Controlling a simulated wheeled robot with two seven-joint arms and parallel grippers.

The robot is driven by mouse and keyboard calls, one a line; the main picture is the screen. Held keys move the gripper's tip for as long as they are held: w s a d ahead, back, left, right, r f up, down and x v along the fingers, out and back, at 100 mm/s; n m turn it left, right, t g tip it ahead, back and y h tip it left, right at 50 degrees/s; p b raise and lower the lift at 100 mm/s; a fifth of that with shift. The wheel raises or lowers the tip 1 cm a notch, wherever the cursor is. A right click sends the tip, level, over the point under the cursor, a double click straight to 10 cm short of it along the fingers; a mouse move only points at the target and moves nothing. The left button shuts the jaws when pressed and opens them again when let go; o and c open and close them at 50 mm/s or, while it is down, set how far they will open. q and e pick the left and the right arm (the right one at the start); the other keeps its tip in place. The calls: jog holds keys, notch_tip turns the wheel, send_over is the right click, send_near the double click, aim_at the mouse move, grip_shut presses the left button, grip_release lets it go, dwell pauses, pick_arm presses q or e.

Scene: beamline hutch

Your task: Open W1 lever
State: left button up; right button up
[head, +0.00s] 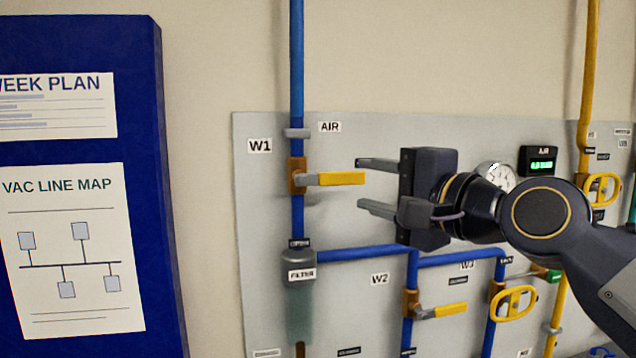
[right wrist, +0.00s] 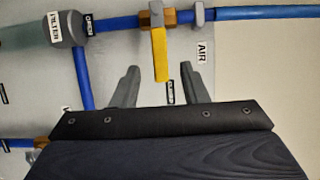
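The W1 lever (head: 341,179) is a yellow handle on a brass valve body (head: 297,176), on the vertical blue pipe (head: 297,75) beside the W1 label (head: 260,146). It points right, crosswise to the pipe. My right gripper (head: 360,183) is open, with its fingers pointing left at the lever's free end. In the right wrist view, the yellow lever (right wrist: 160,55) shows between the two spread fingers of the right gripper (right wrist: 160,68). Gaps show on both sides, and I see no contact. My left gripper is not in view.
Below W1 are a filter (head: 301,272) and a blue branch pipe (head: 360,254). The W2 lever (head: 447,311) and a yellow oval handle (head: 514,303) sit lower right. A gauge (head: 497,174) and green display (head: 541,160) are behind my right arm. A blue board (head: 80,150) stands left.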

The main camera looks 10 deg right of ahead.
aim_at(344, 179)
jog(key=shift+w+a+r, duration=0.15)
jog(key=shift+w+a, duration=0.1)
jog(key=shift+w, duration=0.15)
jog(key=p+x, duration=0.2)
jog(key=x, duration=0.4)
jog(key=shift+p, duration=0.35)
grip_shut()
